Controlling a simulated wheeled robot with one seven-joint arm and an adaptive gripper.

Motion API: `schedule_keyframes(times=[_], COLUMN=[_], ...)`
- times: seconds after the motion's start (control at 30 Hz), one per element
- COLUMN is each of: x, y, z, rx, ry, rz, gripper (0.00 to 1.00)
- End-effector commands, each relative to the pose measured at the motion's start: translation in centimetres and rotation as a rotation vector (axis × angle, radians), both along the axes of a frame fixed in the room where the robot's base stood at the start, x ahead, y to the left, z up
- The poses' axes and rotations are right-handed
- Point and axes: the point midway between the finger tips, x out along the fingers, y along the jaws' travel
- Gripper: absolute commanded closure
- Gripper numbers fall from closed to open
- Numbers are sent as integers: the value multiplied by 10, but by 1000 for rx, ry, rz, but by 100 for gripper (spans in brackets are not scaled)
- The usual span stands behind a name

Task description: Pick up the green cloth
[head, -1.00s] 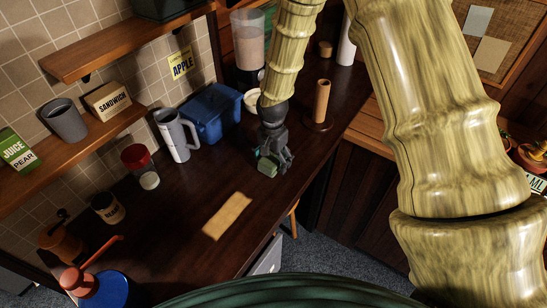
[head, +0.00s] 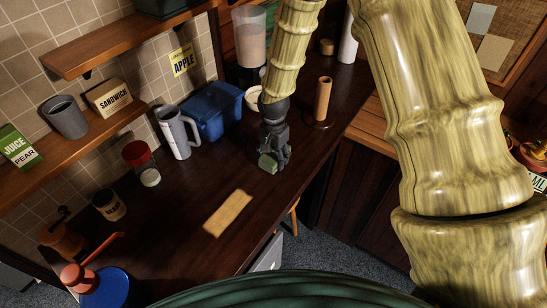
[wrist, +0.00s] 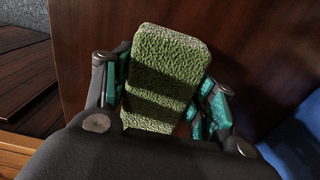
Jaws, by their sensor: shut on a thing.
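The green cloth (wrist: 165,75) is a thick, rough-textured block between the fingers of my gripper (wrist: 165,98) in the wrist view. The fingers have teal pads and press on it from both sides. In the head view my gripper (head: 273,160) is over the dark counter, and a small part of the green cloth (head: 267,163) shows at the fingertips. I cannot tell whether the cloth still touches the counter.
A tan cloth (head: 228,213) lies on the counter (head: 175,225) nearer me. A brown roll on a stand (head: 322,100) is to the right.

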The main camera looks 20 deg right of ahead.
Motion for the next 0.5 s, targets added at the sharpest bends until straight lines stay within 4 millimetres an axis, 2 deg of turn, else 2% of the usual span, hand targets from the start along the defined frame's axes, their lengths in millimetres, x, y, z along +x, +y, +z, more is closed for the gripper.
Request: schedule_keyframes(times=[0.33,0.5], x=[1,-31], y=[0,24], z=[29,31], rx=[0,-2], ry=[-4,-1], rz=[0,3], gripper=[67,67])
